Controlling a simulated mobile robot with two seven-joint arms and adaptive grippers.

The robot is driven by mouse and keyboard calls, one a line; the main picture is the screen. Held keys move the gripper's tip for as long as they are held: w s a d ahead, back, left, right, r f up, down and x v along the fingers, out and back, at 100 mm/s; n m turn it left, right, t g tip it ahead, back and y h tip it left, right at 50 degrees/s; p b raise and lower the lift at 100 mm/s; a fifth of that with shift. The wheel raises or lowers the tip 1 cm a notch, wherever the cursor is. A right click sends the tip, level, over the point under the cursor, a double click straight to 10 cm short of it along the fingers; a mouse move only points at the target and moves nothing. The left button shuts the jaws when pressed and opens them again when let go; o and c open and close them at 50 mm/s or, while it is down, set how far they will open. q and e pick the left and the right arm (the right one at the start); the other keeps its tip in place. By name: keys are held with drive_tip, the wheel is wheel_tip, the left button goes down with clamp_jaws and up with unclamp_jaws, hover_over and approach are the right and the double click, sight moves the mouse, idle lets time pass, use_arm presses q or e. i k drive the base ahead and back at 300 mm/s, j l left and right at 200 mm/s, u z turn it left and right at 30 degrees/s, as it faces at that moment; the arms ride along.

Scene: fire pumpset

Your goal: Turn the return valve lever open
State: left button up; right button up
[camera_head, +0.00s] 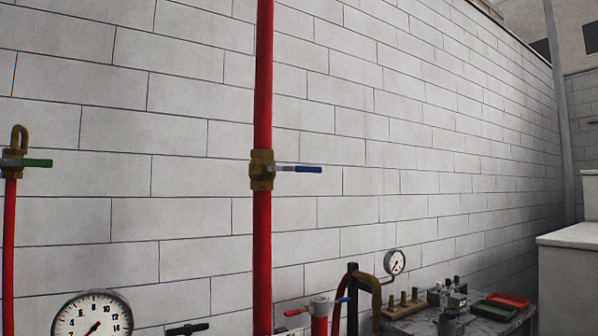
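Several valve levers show; no readable label tells which is the return valve. A blue-tipped lever (305,169) sticks out level to the right from a brass valve (262,170) on a thick red upright pipe (263,80), crosswise to it. A green lever (38,163) points right from a brass valve (13,163) on a thin red pipe at the left edge. A black lever (187,329) is partly cut off at the bottom. A small red lever (294,312) and a small blue lever (342,299) sit at a grey-topped fitting (320,306). Neither gripper is in view.
A large gauge (93,316) is at the lower left and a small gauge (395,262) at lower centre-right. A grey bench (408,322) holds brass fittings, a green tray (493,311) and a red tray (508,300). A white block wall (400,120) stands behind; a pale cabinet (568,290) is right.

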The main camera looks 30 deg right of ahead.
sight(297, 169)
drive_tip(key=i+l, duration=0.25)
drive_tip(key=i, duration=0.15)
drive_tip(key=i+l+z, duration=0.15)
drive_tip(key=z, duration=0.3)
drive_tip(key=i+z, duration=0.45)
drive_tip(key=k, duration=0.1)
